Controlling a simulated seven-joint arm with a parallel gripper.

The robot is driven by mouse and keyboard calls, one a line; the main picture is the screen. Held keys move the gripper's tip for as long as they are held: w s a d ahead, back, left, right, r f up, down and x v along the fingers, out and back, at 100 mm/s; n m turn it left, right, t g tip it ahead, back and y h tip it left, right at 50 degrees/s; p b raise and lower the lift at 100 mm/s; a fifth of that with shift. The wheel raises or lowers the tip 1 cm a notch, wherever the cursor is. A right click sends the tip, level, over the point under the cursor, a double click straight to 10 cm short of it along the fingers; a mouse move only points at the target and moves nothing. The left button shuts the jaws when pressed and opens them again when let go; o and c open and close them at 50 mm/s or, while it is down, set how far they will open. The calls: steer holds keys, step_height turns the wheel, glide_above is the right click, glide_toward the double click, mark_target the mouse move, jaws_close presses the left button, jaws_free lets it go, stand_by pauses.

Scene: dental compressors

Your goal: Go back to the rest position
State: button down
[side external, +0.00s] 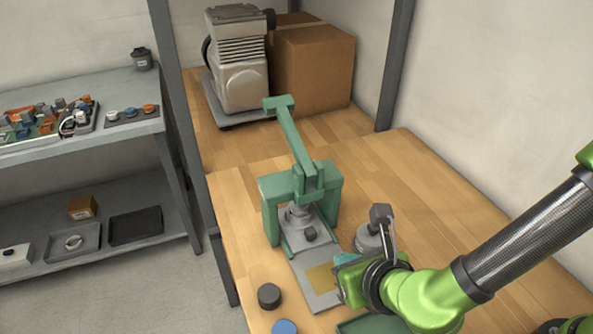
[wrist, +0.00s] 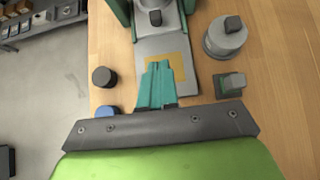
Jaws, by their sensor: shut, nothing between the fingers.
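My gripper (side external: 348,282) is over the front end of the press's base plate in the side external view. In the wrist view its teal fingers (wrist: 158,84) are together and hold nothing. They overlap the plate's yellowish square in that picture; I cannot tell the height above it. The green press (side external: 328,198) stands on the wooden bench with its lever raised, and a grey metal part (side external: 299,217) sits under its frame. That part also shows at the top of the wrist view (wrist: 155,17).
A grey cylinder with a knob (wrist: 226,40) and a small green block (wrist: 230,84) stand right of the plate. A black cap (side external: 269,296) and a blue cap (side external: 284,327) lie left of it. A compressor (side external: 240,75) and a cardboard box (side external: 313,70) stand behind. The bench's right side has clear wood.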

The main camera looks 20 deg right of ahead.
steer(key=s+d+r+m+g+h, duration=0.1)
steer(key=s+d+r+m+g, duration=0.15)
steer(key=d+m, duration=0.7)
steer(key=s+d+r+m+g+h, duration=0.1)
steer(key=s+d+r+m+g, duration=0.15)
steer(key=d+m, duration=0.7)
steer(key=d+r+m+t+y, duration=0.1)
steer(key=r+m, duration=0.4)
steer(key=m, duration=0.5)
steer(key=d+r+m+t+y, duration=0.1)
steer(key=d+r+m+y, duration=0.2)
steer(key=m, duration=0.8)
step_height(320, 180, up, 2)
steer(key=d, duration=0.2)
steer(key=shift+s+d+t, duration=0.2)
steer(key=shift+d+t, duration=0.1)
